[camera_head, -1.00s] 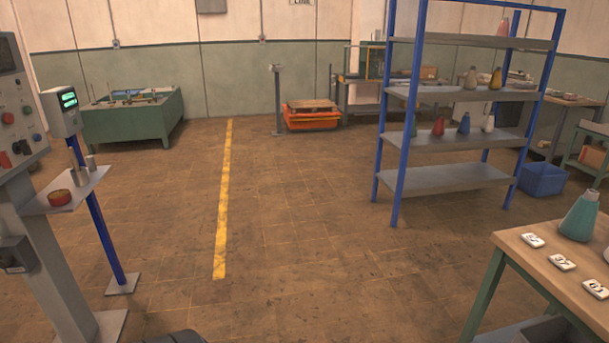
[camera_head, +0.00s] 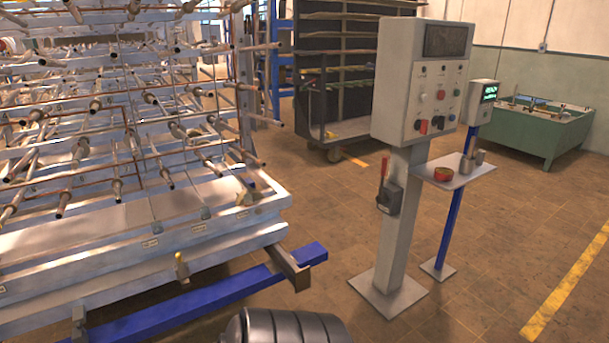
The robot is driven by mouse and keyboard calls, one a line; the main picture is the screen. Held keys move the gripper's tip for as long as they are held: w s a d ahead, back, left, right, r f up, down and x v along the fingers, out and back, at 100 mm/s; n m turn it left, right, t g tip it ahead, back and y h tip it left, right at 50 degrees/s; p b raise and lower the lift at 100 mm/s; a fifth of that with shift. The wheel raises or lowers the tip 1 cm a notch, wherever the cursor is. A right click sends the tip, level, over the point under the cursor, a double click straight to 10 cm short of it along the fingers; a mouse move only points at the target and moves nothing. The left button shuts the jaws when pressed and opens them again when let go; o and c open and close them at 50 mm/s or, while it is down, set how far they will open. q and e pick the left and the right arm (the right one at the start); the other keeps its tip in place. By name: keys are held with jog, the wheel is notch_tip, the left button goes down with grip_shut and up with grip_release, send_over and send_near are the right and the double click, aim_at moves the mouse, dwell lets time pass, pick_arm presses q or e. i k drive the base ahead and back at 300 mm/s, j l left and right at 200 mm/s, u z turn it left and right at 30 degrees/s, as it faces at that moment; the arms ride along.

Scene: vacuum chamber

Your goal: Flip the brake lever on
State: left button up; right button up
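A lever with a red handle (camera_head: 384,166) points up from a dark box (camera_head: 390,198) on the side of the grey control post (camera_head: 403,225). It looks like the brake lever, but no label on it is readable. A small yellow handle (camera_head: 181,266) also stands on the side of the large rack's base at the left. Neither of my grippers is in view, so nothing is seen touching either handle. A dark ribbed rounded part at the bottom edge looks like part of my own body.
A control panel (camera_head: 423,85) with buttons tops the post. A small shelf (camera_head: 454,173) holds a red tin and metal cups. The large rack (camera_head: 140,225) and its blue beam (camera_head: 200,307) fill the left. Brown floor (camera_head: 500,250) is open at the right.

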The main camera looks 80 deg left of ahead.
aim_at(382, 197)
jog(key=u, duration=2)
jog(key=i+j+u, duration=0.15)
jog(key=i+j, duration=0.3)
jog(key=i+j+u, duration=0.1)
jog(key=i+j, duration=0.15)
jog(key=i, duration=0.3)
jog(key=i+j, duration=0.3)
jog(key=i, duration=0.15)
jog(key=i+j+u, duration=0.15)
jog(key=i, duration=0.25)
jog(key=i+j, duration=0.3)
jog(key=i, duration=0.15)
